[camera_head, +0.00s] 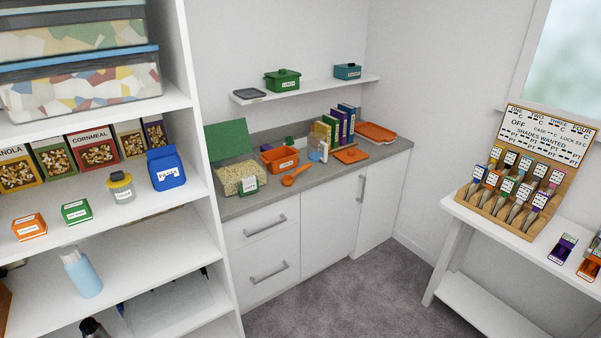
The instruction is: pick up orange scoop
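An orange scoop (289,180) lies on the grey countertop (330,170) in the head view, close to the counter's front edge. Its handle points up and to the right. It lies in front of an orange container (280,160) and to the right of a box of pale grains (238,178) with a raised green lid. Nothing covers the scoop. Neither of my grippers shows in this view.
White shelves (130,215) with boxes and jars stand at the left. Books (335,127) and an orange lid (351,155) are on the counter, right of the scoop. A white side table (500,240) stands at the right. The carpet (350,295) before the cabinets is clear.

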